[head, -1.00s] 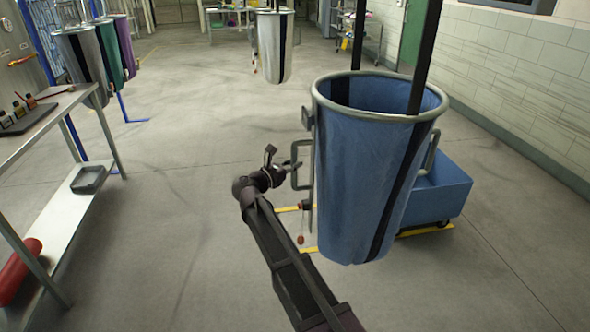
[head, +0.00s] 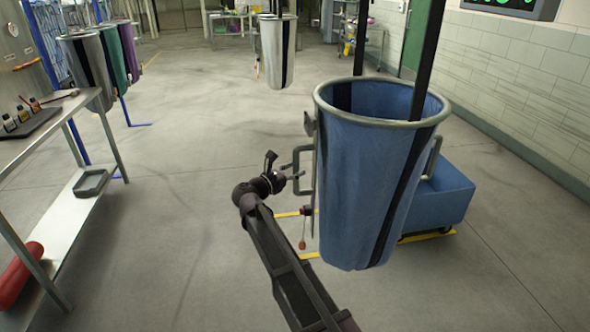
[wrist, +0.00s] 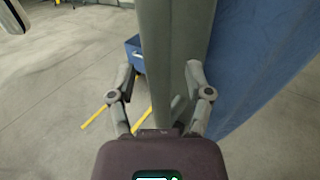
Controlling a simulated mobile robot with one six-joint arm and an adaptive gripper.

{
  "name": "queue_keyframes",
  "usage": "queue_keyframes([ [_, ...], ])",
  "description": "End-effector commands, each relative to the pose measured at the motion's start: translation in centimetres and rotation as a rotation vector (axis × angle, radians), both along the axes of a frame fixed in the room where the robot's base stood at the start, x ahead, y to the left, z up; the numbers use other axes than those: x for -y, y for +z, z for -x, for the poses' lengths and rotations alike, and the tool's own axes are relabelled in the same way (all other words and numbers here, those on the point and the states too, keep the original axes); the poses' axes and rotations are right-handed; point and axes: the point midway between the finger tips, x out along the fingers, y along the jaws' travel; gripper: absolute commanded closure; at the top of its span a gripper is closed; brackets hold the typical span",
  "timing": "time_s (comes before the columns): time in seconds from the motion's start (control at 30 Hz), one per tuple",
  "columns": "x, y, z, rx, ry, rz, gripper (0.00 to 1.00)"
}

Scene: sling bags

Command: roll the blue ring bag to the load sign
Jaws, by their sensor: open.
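The blue ring bag (head: 358,190) hangs by dark straps at the right of the head view, with a grey metal ring at its top and a black stripe. A grey handle (head: 296,152) stands out from its left side. My gripper (head: 292,176) is open beside this handle. In the wrist view my gripper's fingers (wrist: 157,78) stand either side of a broad grey bar (wrist: 172,40), with the blue bag (wrist: 262,65) to the right. I cannot tell whether the fingers touch the bar. No sign that I can read as the load sign shows.
A blue wheeled cart (head: 440,197) stands behind the bag, near yellow floor lines. A metal bench (head: 85,175) is at the left. Grey, green and purple bags hang beyond it. Another grey bag (head: 277,50) hangs at the back. The middle floor is clear.

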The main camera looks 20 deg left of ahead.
Motion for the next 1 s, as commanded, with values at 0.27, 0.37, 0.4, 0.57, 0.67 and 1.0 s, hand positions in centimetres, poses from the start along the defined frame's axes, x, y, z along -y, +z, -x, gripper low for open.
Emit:
queue_keyframes([
  [0.27,-1.4,0.0,3.1,0.000,0.002,0.000,0.35],
  [0.37,-2.0,0.0,4.5,0.000,0.002,0.000,0.35],
  [0.4,-2.3,0.0,5.2,0.000,0.002,0.000,0.35],
  [0.57,-3.4,0.0,7.5,0.000,0.002,0.000,0.35],
  [0.67,-3.9,0.0,8.6,0.000,0.001,0.000,0.35],
  [1.0,-4.7,0.0,10.3,0.000,0.000,0.000,0.35],
])
